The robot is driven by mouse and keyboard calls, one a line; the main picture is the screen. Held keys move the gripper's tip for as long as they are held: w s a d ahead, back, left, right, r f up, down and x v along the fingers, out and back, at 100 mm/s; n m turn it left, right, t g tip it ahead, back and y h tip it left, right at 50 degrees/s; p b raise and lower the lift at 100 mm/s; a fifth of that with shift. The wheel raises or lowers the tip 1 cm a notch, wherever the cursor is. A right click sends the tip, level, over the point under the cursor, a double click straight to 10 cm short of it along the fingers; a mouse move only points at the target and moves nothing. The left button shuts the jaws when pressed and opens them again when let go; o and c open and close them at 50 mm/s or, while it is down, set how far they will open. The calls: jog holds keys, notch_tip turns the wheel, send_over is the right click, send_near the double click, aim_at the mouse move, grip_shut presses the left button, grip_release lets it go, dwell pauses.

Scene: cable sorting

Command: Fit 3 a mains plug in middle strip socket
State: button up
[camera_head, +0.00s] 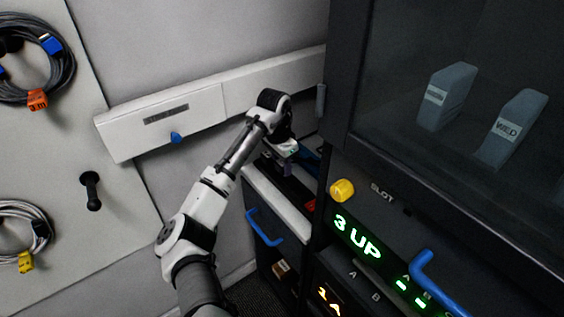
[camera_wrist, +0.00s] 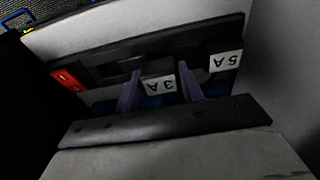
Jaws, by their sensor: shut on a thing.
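In the wrist view, the two purple fingers of my gripper (camera_wrist: 160,80) stand on either side of a dark body with a white label reading 3 A, upside down. I take this body for the 3 A mains plug (camera_wrist: 160,85); its pins are hidden. It lies against or just over the black socket strip (camera_wrist: 98,73), and I cannot tell whether it is seated. A 5 A label (camera_wrist: 227,62) is to its right. In the head view, my gripper (camera_head: 286,148) is low over the dark strip (camera_head: 280,180) in the recess, and the plug is too small to make out.
A red switch (camera_wrist: 66,79) is at the strip's left end. The dark cabinet with a yellow knob (camera_head: 342,190) stands close on the right. Coiled cables (camera_head: 36,98) hang at the left.

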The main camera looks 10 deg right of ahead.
jog(key=shift+f, duration=0.9)
dwell(1.1)
jog(key=o, duration=1.6)
jog(key=shift+r, duration=0.1)
jog(key=shift+r+p, duration=3.1)
jog(key=shift+r, duration=0.3)
